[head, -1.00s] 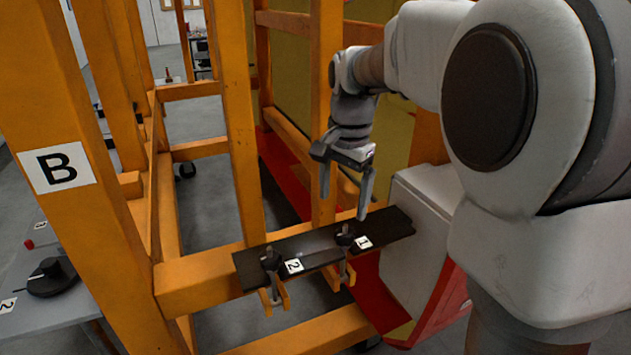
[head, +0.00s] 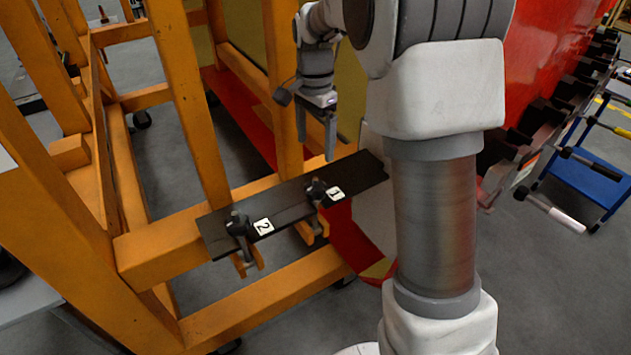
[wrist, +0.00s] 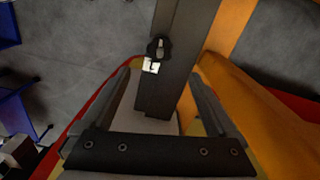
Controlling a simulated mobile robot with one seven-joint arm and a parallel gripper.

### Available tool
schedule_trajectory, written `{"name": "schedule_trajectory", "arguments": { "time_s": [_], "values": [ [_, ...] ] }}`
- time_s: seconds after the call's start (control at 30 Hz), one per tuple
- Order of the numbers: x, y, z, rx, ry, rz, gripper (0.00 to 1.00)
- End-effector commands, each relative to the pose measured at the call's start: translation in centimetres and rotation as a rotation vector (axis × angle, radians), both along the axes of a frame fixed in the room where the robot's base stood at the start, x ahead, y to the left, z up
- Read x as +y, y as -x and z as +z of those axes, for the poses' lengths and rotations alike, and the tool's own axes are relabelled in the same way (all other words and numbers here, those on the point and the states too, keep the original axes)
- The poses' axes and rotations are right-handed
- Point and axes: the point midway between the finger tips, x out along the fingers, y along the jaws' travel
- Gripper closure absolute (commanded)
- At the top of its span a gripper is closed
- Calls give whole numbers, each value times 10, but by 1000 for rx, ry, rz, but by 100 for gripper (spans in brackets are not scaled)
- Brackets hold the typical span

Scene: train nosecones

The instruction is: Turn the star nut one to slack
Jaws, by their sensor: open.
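Star nut one (head: 316,188) is a black knob beside the white label 1 (head: 335,193) on a dark flat bar. It also shows in the wrist view (wrist: 159,47), next to its label. My gripper (head: 316,148) points down with its two fingers apart and empty. In the head view it appears just above and behind star nut one, not touching it. In the wrist view, the nut appears beyond the fingertips, between their lines. A second black star nut (head: 238,222) with label 2 (head: 263,227) sits to the left on the same bar.
The dark bar (head: 285,208) lies across an orange frame beam (head: 150,255). Orange posts (head: 190,110) rise behind and left of it. Red panels lie below and behind. A blue cart (head: 590,175) with tools stands at right, beyond my arm.

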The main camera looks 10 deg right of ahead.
Motion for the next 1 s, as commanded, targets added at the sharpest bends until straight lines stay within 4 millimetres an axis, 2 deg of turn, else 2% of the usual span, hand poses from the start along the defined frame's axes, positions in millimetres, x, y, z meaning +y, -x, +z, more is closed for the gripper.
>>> {"name": "schedule_trajectory", "arguments": {
  "time_s": [0.03,0.3,0.5,0.7,1.0],
  "values": [
    [0,1,-13,5,-1,0,6],
    [-1,1,-72,6,0,-1,6],
    [0,1,-106,4,0,0,6],
    [0,1,-123,1,0,0,6],
    [0,0,-126,0,0,0,6]
  ]
}}
